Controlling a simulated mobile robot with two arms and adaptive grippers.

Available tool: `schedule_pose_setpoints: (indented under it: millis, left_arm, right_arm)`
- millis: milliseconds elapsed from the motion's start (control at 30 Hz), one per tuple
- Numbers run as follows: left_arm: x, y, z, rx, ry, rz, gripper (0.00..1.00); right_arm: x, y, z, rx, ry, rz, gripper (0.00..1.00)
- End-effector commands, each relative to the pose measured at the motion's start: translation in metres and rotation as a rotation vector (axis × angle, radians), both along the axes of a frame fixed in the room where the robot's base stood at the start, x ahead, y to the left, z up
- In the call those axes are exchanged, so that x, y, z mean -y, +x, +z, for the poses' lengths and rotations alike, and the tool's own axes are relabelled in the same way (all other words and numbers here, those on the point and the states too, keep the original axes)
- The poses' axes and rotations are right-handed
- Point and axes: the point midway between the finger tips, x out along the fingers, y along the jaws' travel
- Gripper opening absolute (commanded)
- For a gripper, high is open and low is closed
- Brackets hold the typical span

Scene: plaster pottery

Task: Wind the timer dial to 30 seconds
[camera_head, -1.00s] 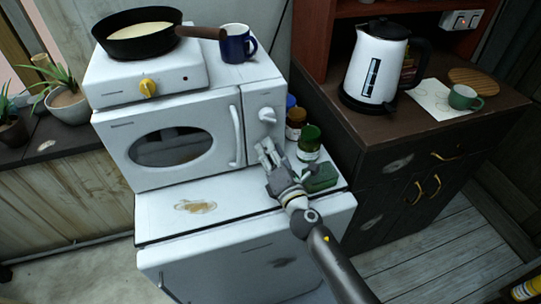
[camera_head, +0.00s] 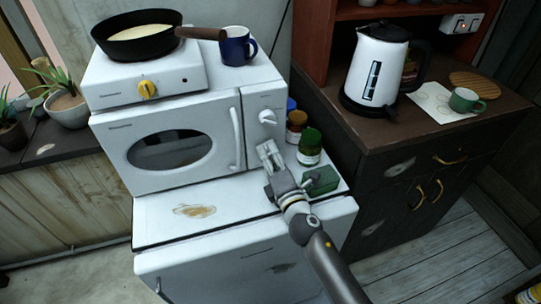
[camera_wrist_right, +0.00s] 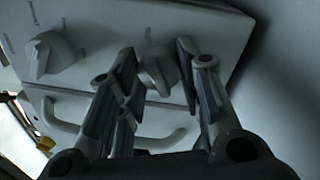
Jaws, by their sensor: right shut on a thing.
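The white microwave (camera_head: 180,150) has a control panel on its right side with two dials. The upper dial (camera_head: 267,117) is clear of my gripper and shows at the left in the wrist view (camera_wrist_right: 48,55). The lower dial (camera_wrist_right: 157,75) sits between the fingers of my right gripper (camera_head: 268,152), which is shut on it. In the head view, the gripper hides the lower dial. The markings are too small to read. My left gripper is not in view.
The microwave door handle (camera_head: 237,138) is just left of the gripper. A green-lidded jar (camera_head: 309,147) and a green block (camera_head: 320,181) stand close on the right. A pan (camera_head: 138,42) and blue mug (camera_head: 237,48) stand on top.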

Motion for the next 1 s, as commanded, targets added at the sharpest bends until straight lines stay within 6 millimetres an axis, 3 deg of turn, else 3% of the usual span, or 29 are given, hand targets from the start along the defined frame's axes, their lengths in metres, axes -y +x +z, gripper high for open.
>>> schedule_pose_setpoints:
  millis: [33,67,233,667,1000]
  left_arm:
    - [0.000,0.000,0.000,0.000,0.000,0.000,0.40]
    - [0.000,0.000,0.000,0.000,0.000,0.000,0.40]
    - [0.000,0.000,0.000,0.000,0.000,0.000,0.40]
    - [-0.002,-0.002,0.000,-0.002,0.002,0.000,0.40]
    - [-0.001,-0.001,0.000,-0.001,0.001,0.000,0.40]
  right_arm:
    - [0.000,0.000,-0.001,-0.003,-0.001,-0.001,0.09]
    - [0.000,0.000,-0.001,-0.003,-0.001,-0.001,0.36]
    - [0.000,0.000,-0.001,-0.001,-0.002,-0.001,0.56]
    - [0.003,-0.008,-0.001,-0.001,-0.001,0.000,0.56]
    - [0.025,-0.070,-0.006,-0.004,0.000,0.000,0.56]
